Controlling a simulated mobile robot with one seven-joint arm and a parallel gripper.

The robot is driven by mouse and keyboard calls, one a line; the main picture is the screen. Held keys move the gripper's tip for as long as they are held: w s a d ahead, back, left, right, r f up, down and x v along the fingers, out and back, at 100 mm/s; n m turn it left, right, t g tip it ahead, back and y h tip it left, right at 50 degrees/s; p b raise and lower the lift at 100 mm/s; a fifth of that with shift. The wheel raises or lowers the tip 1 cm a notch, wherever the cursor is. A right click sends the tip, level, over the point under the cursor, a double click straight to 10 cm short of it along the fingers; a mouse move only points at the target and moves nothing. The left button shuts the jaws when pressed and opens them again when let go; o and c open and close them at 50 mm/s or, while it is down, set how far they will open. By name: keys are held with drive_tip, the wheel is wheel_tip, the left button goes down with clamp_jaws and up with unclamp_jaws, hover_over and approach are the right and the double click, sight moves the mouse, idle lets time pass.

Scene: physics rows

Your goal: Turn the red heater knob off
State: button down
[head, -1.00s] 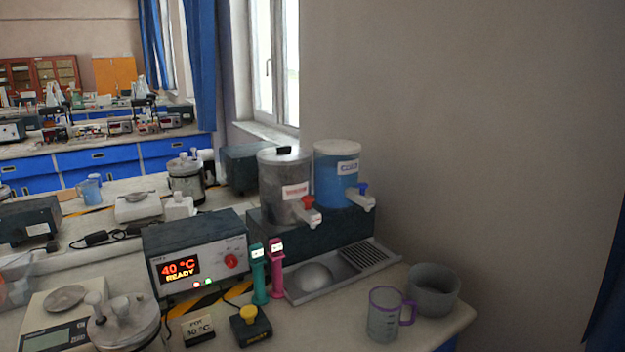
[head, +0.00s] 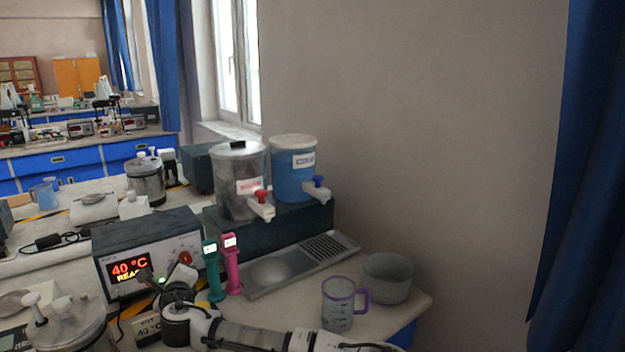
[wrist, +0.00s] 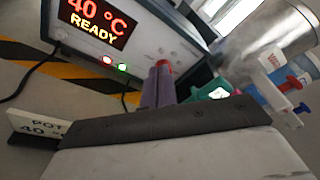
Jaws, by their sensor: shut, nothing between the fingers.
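The red heater knob (head: 185,257) is on the right side of the front panel of the grey heater box (head: 150,232). The box's lit display (head: 129,269) reads 40 °C READY. In the wrist view a bit of the red knob (wrist: 164,65) shows just past the tips of my gripper (wrist: 158,74). The gripper's fingers are together and empty, pointing at the panel. They hide most of the knob, and I cannot tell whether they touch it. In the head view my arm reaches in from the lower right, with its end just below the knob.
Teal (head: 213,270) and pink (head: 231,262) handheld devices stand close right of the box. A metal dispenser (head: 238,190) and a blue dispenser (head: 294,180) stand behind. A purple-rimmed jug (head: 338,308) and a grey bowl (head: 388,280) are at right. A pot label card (wrist: 38,125) stands at left.

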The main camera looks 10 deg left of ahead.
sight(186, 259)
drive_tip(key=shift+n+h, duration=0.4)
drive_tip(key=shift+n, duration=0.4)
drive_tip(key=w, duration=0.1)
drive_tip(key=w+a+f, duration=0.1)
drive_tip(key=w, duration=0.1)
drive_tip(key=w+a+b, duration=0.1)
drive_tip(key=w, duration=0.1)
drive_tip(key=shift+w+a+f, duration=0.15)
drive_tip(key=shift+w+a, duration=0.05)
drive_tip(key=shift+w, duration=0.05)
drive_tip(key=shift+x, duration=0.9)
